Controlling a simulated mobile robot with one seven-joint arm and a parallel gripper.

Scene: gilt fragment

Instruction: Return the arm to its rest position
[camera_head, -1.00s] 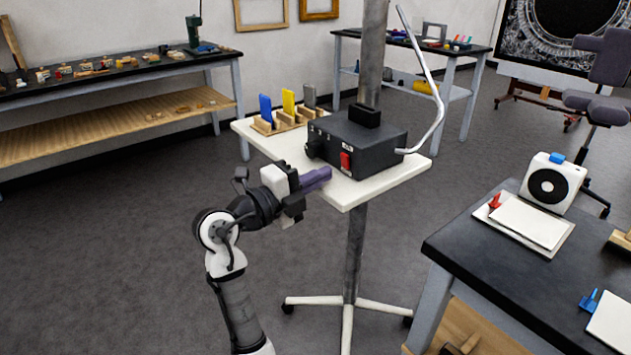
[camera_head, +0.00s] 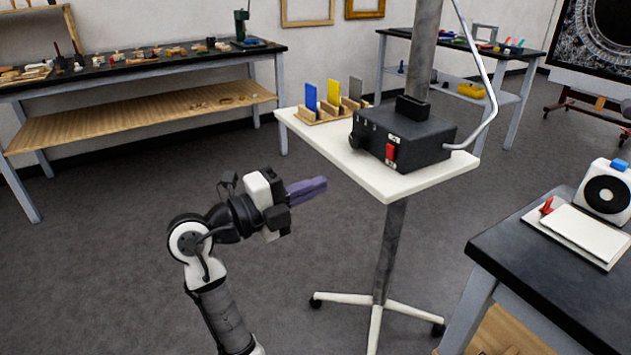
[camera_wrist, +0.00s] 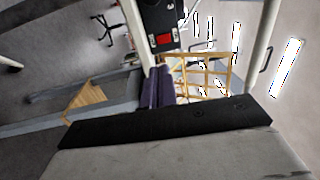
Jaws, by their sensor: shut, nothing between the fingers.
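My gripper (camera_head: 308,191) has purple fingers that are shut and empty. In the head view it is in the open air to the left of the white stand table (camera_head: 402,188) and a little below its top, apart from it. My arm reaches up from the bottom of the view and bends at the elbow, with the fingers pointing right. In the wrist view the purple fingers (camera_wrist: 158,88) lie together, with the black box (camera_wrist: 158,18) and its red switch beyond them.
On the stand table are the black box (camera_head: 410,140) with a red switch and a wooden rack (camera_head: 322,114) with blue, yellow and grey plates. A black-topped table (camera_head: 545,270) is at the right. A long workbench (camera_head: 140,65) is at the back left. Floor left of my arm is clear.

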